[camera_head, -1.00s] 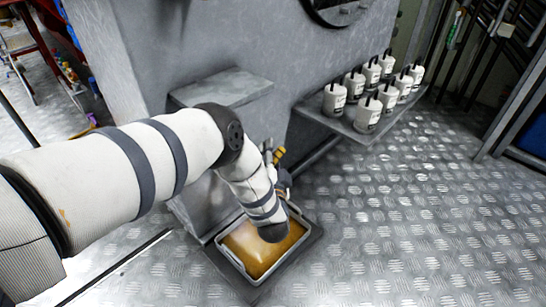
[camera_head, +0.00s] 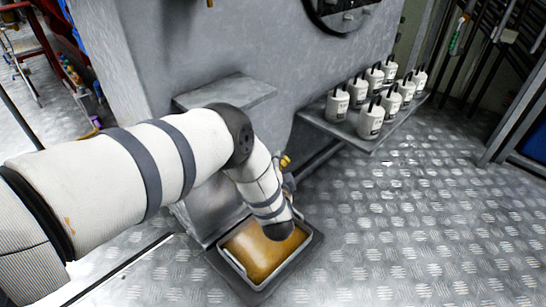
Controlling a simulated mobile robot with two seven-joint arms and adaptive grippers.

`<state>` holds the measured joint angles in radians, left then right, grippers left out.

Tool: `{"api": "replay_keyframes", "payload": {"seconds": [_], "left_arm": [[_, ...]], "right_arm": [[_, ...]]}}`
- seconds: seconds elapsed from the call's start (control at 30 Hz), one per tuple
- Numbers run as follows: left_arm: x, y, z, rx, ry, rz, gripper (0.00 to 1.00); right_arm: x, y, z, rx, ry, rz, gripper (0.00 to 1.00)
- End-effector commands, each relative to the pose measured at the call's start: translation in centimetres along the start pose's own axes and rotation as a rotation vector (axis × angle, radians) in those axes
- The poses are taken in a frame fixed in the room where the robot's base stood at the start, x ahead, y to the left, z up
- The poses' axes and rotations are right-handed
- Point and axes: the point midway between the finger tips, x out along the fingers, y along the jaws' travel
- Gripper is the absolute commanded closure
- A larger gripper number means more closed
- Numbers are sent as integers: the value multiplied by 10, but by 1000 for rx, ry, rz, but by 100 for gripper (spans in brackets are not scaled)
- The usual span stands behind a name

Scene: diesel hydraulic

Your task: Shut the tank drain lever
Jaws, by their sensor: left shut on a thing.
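My left arm comes in from the left and bends down beside the grey tank (camera_head: 260,50). My left gripper (camera_head: 287,181) is mostly hidden behind its own wrist, low against the tank's side and above the drip tray. It is shut on a small yellow part, which looks like the tank drain lever (camera_head: 285,161). Only a short yellow end shows; the rest of the lever and the fingertips are hidden. My right gripper is not in view.
A tray (camera_head: 233,264) of amber liquid sits on the floor below the wrist. A grey ledge (camera_head: 225,90) juts out above the forearm. Several white canisters (camera_head: 370,120) stand on a low shelf (camera_head: 345,135). The plate floor (camera_head: 420,220) at right is clear.

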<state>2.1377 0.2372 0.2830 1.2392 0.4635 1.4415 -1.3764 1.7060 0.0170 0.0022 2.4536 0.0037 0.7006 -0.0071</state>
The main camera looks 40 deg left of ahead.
Motion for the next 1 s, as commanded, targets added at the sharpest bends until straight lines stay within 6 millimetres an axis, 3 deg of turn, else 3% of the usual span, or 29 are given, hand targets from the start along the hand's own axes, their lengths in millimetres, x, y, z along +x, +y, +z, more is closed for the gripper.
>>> {"api": "replay_keyframes", "payload": {"seconds": [0.2, 0.5, 0.53, 0.6, 0.87, 1.0], "left_arm": [[-1, 29, 11, 194, -98, 165, 100], [-3, 32, 14, 212, -110, 186, 100], [-3, 32, 14, 212, -110, 186, 84], [-2, 32, 14, 212, -110, 186, 70], [-1, 29, 12, 208, -108, 176, 70], [-21, 26, 9, 210, -106, 179, 70]], "right_arm": [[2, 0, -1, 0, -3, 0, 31], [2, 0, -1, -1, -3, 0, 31], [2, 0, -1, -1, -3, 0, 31], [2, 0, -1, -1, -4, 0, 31], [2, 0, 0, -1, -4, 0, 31], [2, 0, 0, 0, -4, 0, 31]]}}
